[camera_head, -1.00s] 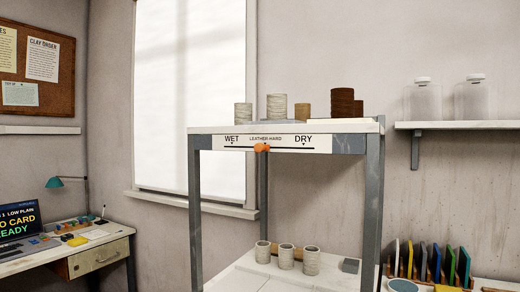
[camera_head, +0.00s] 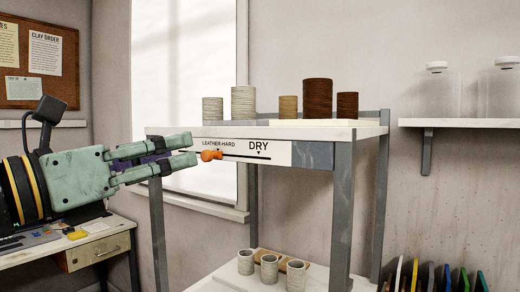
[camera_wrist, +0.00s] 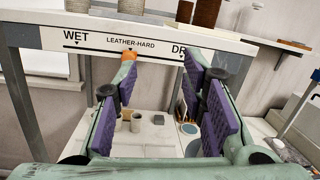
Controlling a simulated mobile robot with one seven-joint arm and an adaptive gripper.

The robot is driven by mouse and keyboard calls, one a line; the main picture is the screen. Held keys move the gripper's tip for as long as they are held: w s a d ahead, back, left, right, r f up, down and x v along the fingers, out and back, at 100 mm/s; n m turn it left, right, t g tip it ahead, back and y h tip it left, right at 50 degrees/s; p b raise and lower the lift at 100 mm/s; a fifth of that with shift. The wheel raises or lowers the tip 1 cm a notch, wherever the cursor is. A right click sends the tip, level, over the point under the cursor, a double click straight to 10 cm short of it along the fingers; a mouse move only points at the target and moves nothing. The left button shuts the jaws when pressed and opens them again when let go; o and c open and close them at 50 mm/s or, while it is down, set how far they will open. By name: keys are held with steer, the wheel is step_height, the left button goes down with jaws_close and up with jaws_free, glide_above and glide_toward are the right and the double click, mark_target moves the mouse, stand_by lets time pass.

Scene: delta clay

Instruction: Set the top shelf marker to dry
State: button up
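The orange marker (camera_head: 211,155) sits on the dark slot of the white strip (camera_head: 275,151) along the top shelf's front edge. It is below the LEATHER-HARD label, left of DRY. It also shows in the wrist view (camera_wrist: 129,56), just beyond the left fingertip and partly hidden by it. My gripper (camera_head: 192,150) comes in from the left, in front of the strip. In the wrist view my gripper (camera_wrist: 160,72) is open, its purple-padded fingers apart with nothing between them. Whether a finger touches the marker I cannot tell. WET is hidden behind my gripper in the head view.
Grey and brown clay cylinders (camera_head: 317,97) stand on the top shelf (camera_head: 375,131). Several grey cups (camera_head: 269,268) stand on the lower shelf. A wall shelf (camera_head: 460,123) with glass jars is at right. A grey post (camera_head: 343,220) stands at the rack's front right.

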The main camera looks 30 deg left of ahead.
mark_target(204, 157)
steer(key=w+a+p, duration=0.1)
steer(key=w, duration=0.2)
steer(key=w+f+n+y+p, duration=0.1)
steer(key=w, duration=0.3)
steer(key=w+a+g+y+p, duration=0.1)
steer(key=w+p, duration=0.1)
steer(key=w, duration=0.2)
steer(key=shift+w+a+f, duration=0.25)
steer(key=shift+a+f, duration=0.05)
steer(key=shift+c, duration=0.2)
jaws_close()
stand_by(0.3)
